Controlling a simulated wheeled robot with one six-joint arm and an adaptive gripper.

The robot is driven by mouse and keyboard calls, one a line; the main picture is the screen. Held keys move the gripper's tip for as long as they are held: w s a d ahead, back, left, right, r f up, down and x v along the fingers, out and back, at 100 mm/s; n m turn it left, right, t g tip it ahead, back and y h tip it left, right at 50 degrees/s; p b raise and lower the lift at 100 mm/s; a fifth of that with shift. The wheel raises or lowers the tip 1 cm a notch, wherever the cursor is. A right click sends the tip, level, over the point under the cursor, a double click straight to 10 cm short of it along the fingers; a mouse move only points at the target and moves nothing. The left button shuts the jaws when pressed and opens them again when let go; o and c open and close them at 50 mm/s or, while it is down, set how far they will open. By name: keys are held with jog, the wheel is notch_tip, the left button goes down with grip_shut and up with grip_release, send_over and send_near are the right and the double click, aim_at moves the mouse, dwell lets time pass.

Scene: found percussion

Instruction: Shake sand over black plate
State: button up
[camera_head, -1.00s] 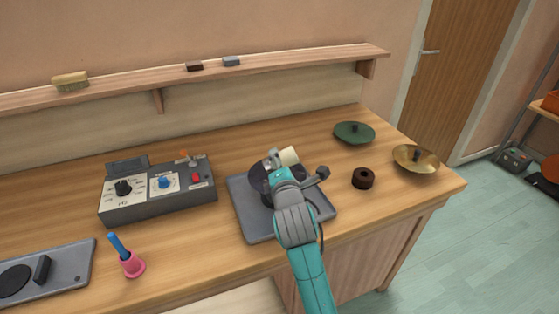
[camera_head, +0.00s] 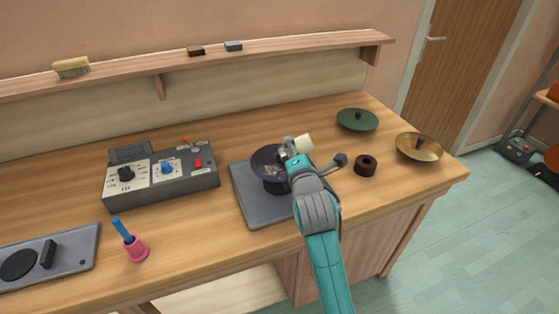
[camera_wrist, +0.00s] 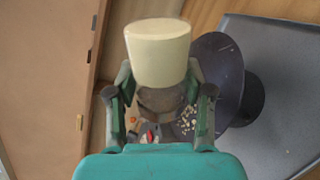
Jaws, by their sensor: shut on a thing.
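My gripper (camera_head: 296,150) is shut on a cream shaker (camera_head: 304,143). In the wrist view the gripper (camera_wrist: 158,108) has one finger on each side of the shaker's grey-brown part, and its wide cream part (camera_wrist: 157,52) points away from me. The shaker is tilted near the right edge of the black plate (camera_head: 265,162). The plate stands on a dark support over a grey tray (camera_head: 262,208). In the wrist view the black plate (camera_wrist: 220,65) is right of the shaker, with pale grains (camera_wrist: 187,122) on part of it. My arm hides the tray's right side.
A control box (camera_head: 160,182) with knobs stands left. A pink cup with a blue handle (camera_head: 134,246) is in front of it. A dark ring (camera_head: 366,165), green disc (camera_head: 357,120) and brass cymbal (camera_head: 419,148) are to the right. A shelf (camera_head: 230,57) runs behind.

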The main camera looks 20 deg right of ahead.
jog(key=shift+s+d, duration=0.45)
jog(key=shift+d, duration=0.25)
jog(key=shift+w+d, duration=0.4)
jog(key=shift+d, duration=0.35)
jog(key=shift+w+d, duration=0.45)
jog(key=shift+d, duration=0.25)
jog(key=shift+w+d, duration=0.4)
jog(key=shift+d, duration=0.35)
notch_tip(320, 180, up, 3)
jog(key=m+y, duration=0.1)
jog(key=m, duration=0.4)
jog(key=m+y, duration=0.1)
jog(key=m, duration=0.4)
jog(key=shift+t, duration=0.3)
